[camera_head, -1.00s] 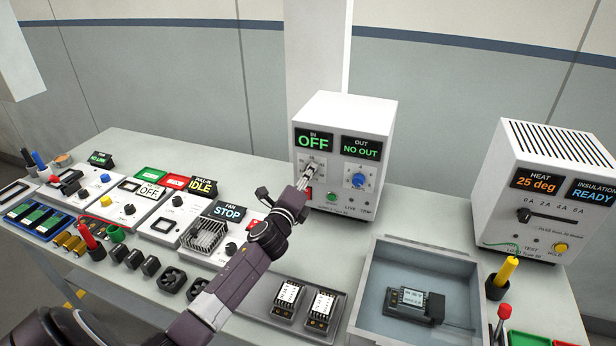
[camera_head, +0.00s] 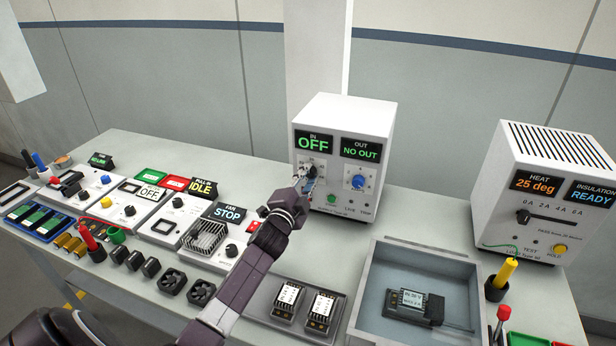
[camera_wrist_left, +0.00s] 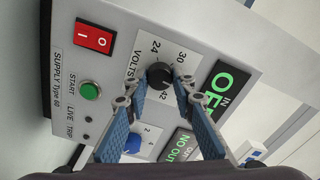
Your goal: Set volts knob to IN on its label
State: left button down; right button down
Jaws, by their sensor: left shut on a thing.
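The white supply box (camera_head: 345,115) stands at the middle of the bench. Its IN display (camera_head: 314,142) reads OFF and its OUT display (camera_head: 361,149) reads NO OUT. The black volts knob (camera_wrist_left: 158,74) sits on a white plate (camera_wrist_left: 152,48) marked VOLTS, with 24, 30 and 42 readable around it. My left gripper (camera_head: 309,178) is at the knob and hides it in the head view. In the left wrist view its blue-grey fingers (camera_wrist_left: 162,86) are shut on the knob. I cannot make out the knob's pointer. My right gripper is not in view.
On the same panel are a red rocker switch (camera_wrist_left: 94,37), a green START button (camera_wrist_left: 90,90) and a blue knob (camera_head: 358,182), close to my left gripper. A grey tray (camera_head: 385,330) and several modules occupy the bench.

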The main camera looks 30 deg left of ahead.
pick_arm(q)
jog(key=shift+f+n, duration=0.1)
jog(key=shift+n, duration=0.5)
jog(key=c, duration=1.6)
grip_release()
jog(key=shift+s, duration=0.1)
jog(key=v, duration=1.1)
jog(key=shift+s+d, duration=0.2)
jog(key=shift+s, duration=0.2)
